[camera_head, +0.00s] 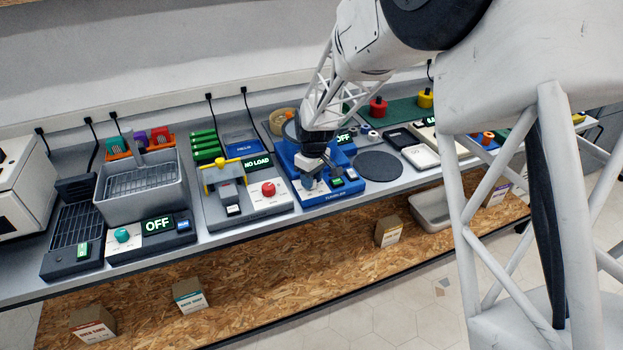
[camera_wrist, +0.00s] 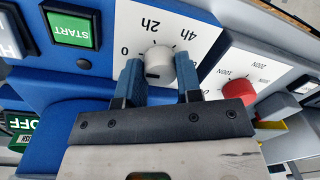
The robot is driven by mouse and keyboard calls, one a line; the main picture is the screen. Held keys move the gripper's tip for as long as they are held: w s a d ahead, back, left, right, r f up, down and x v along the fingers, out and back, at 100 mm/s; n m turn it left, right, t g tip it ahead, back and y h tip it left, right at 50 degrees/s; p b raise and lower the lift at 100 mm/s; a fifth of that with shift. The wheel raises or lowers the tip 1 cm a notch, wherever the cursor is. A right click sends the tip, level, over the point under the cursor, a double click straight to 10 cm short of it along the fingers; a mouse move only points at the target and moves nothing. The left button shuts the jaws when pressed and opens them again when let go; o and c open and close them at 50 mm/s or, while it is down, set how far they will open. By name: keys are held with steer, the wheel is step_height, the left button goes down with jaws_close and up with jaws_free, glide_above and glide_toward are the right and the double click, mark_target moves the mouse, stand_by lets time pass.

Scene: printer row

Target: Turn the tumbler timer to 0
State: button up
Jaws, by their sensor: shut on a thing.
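The tumbler (camera_head: 325,195) is a blue machine on the bench with a white dial panel on its front. It also shows in the wrist view (camera_wrist: 92,115). Its timer knob (camera_wrist: 160,66) is light grey with a dark mark on its lower side. The dial face (camera_wrist: 125,25) appears upside down, with 0, 2h and 4h around the knob. My gripper (camera_wrist: 158,78) is shut on the knob, one blue-grey finger on each side. In the head view, my gripper (camera_head: 312,175) hides the knob. I cannot tell clearly which mark the knob points to.
A green START button (camera_wrist: 74,30) is beside the dial. The tumbler's display (camera_wrist: 20,123) reads OFF. A neighbouring device with a red knob (camera_head: 268,188) stands close on the left in the head view. A dark round pad (camera_head: 378,166) lies to the right.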

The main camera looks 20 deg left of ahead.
stand_by(0.4)
steer(key=o, duration=0.9)
steer(key=shift+o, duration=0.2)
steer(key=shift+w+d+r, duration=0.1)
steer(key=shift+r, duration=1.85)
steer(key=shift+w+r, duration=0.1)
steer(key=shift+r, duration=1.85)
